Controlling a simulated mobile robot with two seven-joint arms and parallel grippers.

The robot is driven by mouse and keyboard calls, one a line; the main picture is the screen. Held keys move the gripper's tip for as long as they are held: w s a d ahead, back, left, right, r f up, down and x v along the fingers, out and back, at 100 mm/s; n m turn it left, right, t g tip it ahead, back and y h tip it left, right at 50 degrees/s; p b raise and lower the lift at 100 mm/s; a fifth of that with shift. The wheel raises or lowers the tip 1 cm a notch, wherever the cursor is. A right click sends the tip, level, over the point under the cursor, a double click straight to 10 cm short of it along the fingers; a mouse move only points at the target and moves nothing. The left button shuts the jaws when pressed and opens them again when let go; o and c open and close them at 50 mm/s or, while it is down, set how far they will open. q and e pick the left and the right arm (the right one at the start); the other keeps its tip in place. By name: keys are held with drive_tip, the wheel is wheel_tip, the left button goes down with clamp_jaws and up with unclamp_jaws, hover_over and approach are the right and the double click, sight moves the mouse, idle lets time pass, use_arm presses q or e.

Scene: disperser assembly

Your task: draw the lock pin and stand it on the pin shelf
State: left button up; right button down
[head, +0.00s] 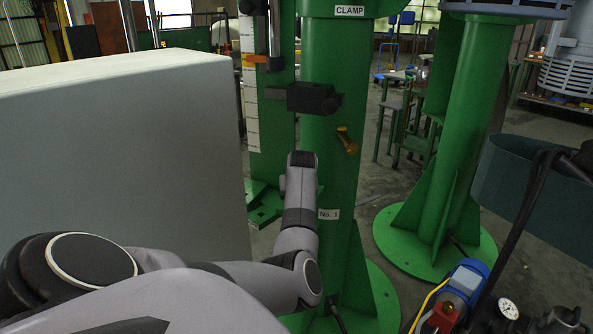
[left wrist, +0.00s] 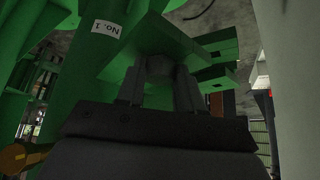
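In the left wrist view my left gripper (left wrist: 160,76) has its two dark fingers on either side of a small dark grey piece, which looks like the head of the lock pin (left wrist: 159,66). The fingers appear to touch it on both sides. A flat green plate, apparently the pin shelf (left wrist: 152,35), lies just beyond the fingertips. I cannot tell whether the pin touches it. In the head view my left arm stands in front of the green column (head: 335,180) and hides the gripper, pin and shelf. My right gripper is not in view.
A black block (head: 310,97) and an amber handle (head: 347,140) are on the column, above a "No. 1" label (head: 328,214). A large pale box (head: 120,150) stands close on the left. A teal container (head: 535,190) and a blue-and-red device (head: 462,285) are at right.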

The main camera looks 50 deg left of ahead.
use_arm(q)
drive_tip(key=o, duration=0.4)
drive_tip(key=shift+o, duration=0.2)
drive_tip(key=v, duration=0.7)
idle(0.5)
